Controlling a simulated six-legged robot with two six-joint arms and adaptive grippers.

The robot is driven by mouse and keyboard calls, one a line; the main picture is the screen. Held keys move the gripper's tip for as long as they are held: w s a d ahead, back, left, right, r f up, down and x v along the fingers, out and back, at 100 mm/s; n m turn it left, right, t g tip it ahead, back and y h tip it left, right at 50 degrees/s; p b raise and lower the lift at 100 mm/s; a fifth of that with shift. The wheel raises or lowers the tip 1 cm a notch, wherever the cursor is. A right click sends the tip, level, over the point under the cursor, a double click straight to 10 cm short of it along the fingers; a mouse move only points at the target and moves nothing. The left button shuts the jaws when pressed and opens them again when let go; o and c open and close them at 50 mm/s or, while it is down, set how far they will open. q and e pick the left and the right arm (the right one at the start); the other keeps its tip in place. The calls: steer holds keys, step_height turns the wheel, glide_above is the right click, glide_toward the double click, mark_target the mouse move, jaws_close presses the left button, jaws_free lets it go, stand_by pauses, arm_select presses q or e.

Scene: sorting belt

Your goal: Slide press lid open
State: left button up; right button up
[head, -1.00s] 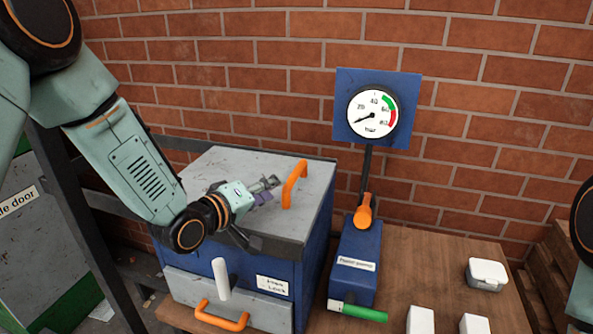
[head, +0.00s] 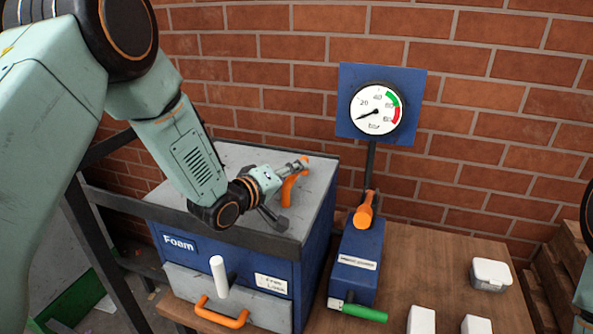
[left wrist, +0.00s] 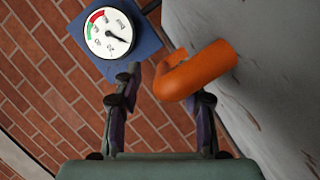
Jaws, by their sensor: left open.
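The press is a blue box labelled Foam with a worn grey lid (head: 235,160) on top. An orange handle (head: 289,190) stands on the lid near its right side; it also shows in the left wrist view (left wrist: 200,70). My left gripper (head: 290,172) is open at the handle, above the lid. In the left wrist view its two fingers (left wrist: 160,100) are spread apart, and the handle's end reaches into the space ahead of them, overlapping the right finger's tip. I cannot tell whether they touch. My right gripper is out of view.
A blue hand pump (head: 358,255) with orange and green handles stands right of the press. A pressure gauge (head: 381,108) is behind it. The front drawer has an orange handle (head: 221,314) and a white lever (head: 219,275). White blocks (head: 421,320) and a small container (head: 491,274) lie on the wooden table (head: 440,265).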

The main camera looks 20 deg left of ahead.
arm_select(q)
steer(key=shift+w+d+f, duration=0.1)
steer(key=shift+w+f, duration=0.25)
steer(key=shift+w, duration=0.5)
steer(key=shift+w+a+f, duration=0.15)
steer(key=shift+w+a, duration=0.05)
steer(key=shift+w, duration=0.1)
steer(key=shift+s+d, duration=0.1)
steer(key=shift+s, duration=0.1)
steer(key=shift+s+d+r, duration=0.15)
steer(key=shift+d+r, duration=0.1)
steer(key=shift+r, duration=0.05)
steer(key=shift+c, duration=1.3)
steer(key=shift+w+a+f, duration=0.2)
steer(key=shift+w+a, duration=0.05)
steer(key=shift+a, duration=0.05)
steer(key=c, duration=0.5)
jaws_close()
steer(key=shift+d, duration=0.1)
